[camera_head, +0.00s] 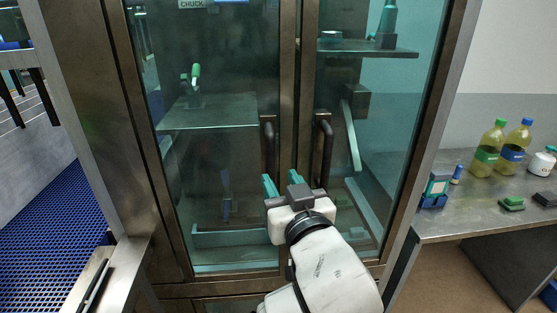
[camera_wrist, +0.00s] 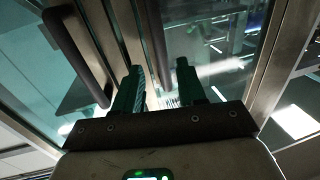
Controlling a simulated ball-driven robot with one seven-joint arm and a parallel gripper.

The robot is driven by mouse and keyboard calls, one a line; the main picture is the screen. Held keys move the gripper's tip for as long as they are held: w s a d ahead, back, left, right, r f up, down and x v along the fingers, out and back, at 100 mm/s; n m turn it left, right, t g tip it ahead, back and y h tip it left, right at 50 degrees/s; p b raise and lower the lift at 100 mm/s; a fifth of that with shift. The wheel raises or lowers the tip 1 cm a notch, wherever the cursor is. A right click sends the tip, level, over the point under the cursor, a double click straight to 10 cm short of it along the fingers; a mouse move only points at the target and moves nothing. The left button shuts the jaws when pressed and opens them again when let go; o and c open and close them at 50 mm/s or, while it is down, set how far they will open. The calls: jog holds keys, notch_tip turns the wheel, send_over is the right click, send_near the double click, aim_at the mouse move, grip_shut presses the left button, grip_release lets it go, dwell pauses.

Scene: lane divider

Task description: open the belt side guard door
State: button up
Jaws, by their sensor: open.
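The guard is a tall brown metal-framed cabinet with two glass doors. The left door (camera_head: 205,115) and right door (camera_head: 385,120) look shut. The left door has a dark vertical bar handle (camera_head: 268,148), and the right door has a similar handle (camera_head: 322,145). In the wrist view the open fingers (camera_wrist: 159,68) point at the door frames. A dark bar handle (camera_wrist: 76,55) runs to their left, apart from them; I cannot tell which door's.
On the left is a blue perforated belt (camera_head: 55,230) with a metal rail. Shelves show behind the glass.

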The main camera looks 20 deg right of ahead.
aim_at(272, 168)
jog(key=w, duration=0.4)
jog(key=w+p, duration=0.1)
jog(key=w, duration=0.1)
jog(key=shift+w+d, duration=0.3)
jog(key=shift+w, duration=0.1)
jog(key=shift+c, duration=0.2)
grip_shut()
